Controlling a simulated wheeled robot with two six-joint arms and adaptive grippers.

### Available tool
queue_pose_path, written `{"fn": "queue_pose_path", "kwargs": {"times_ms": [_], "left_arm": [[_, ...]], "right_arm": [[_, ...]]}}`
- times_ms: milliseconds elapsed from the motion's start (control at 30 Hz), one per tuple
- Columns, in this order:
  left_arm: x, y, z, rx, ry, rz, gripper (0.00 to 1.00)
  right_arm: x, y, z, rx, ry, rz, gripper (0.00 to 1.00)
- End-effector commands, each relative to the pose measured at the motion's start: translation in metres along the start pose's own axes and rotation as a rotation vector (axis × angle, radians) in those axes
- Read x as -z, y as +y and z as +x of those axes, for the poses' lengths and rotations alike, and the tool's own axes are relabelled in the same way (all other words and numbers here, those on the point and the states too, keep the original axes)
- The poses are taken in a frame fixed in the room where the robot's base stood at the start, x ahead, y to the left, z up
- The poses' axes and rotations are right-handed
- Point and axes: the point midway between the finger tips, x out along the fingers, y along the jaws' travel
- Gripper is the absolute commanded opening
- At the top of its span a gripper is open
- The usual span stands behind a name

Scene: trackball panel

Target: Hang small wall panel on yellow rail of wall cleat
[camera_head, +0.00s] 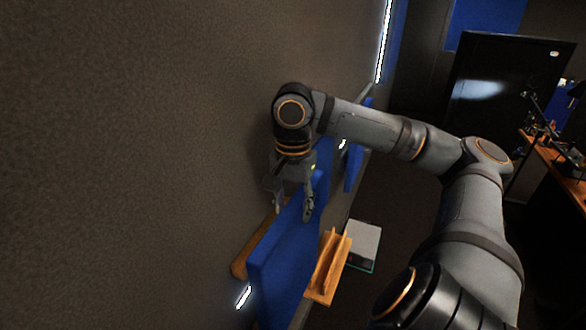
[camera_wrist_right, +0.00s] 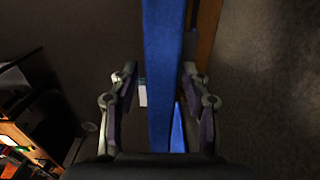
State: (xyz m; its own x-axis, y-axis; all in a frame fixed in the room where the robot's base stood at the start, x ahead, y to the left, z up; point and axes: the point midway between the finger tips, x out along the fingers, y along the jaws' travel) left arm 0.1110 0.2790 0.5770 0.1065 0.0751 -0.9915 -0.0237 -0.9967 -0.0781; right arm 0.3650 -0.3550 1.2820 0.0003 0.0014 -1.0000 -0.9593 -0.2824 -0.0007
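The blue panel (camera_head: 285,268) stands upright, edge-on to the wall in the head view. A yellow-brown wooden rail (camera_head: 243,262) shows between its back and the wall; I cannot tell whether the panel touches it. My right gripper (camera_head: 292,200) is at the panel's upper edge, one finger on each side. In the right wrist view, the panel (camera_wrist_right: 164,70) runs between the open fingers (camera_wrist_right: 160,100), with a visible gap on the left side. The wooden rail (camera_wrist_right: 207,35) runs along the panel's right side there. My left gripper is out of view.
A wooden ledge piece (camera_head: 328,268) lies beyond the panel, near a grey-white box (camera_head: 362,245). Another blue panel (camera_head: 355,160) stands farther along the wall behind my arm. A dark cabinet (camera_head: 505,90) and a wooden desk (camera_head: 550,155) stand at right.

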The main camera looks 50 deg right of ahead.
Motion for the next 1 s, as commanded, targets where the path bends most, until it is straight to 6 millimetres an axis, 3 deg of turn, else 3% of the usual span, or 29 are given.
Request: {"fn": "queue_pose_path", "kwargs": {"times_ms": [567, 767, 1000], "left_arm": [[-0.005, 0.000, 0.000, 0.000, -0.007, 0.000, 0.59], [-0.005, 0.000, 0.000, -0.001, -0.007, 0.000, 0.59], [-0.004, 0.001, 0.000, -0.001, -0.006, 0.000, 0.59]], "right_arm": [[0.003, 0.003, -0.009, -0.008, 0.006, 0.001, 0.59], [0.001, 0.001, -0.027, -0.005, 0.010, 0.004, 0.59], [0.000, 0.000, -0.074, 0.000, 0.009, 0.005, 0.59]]}}
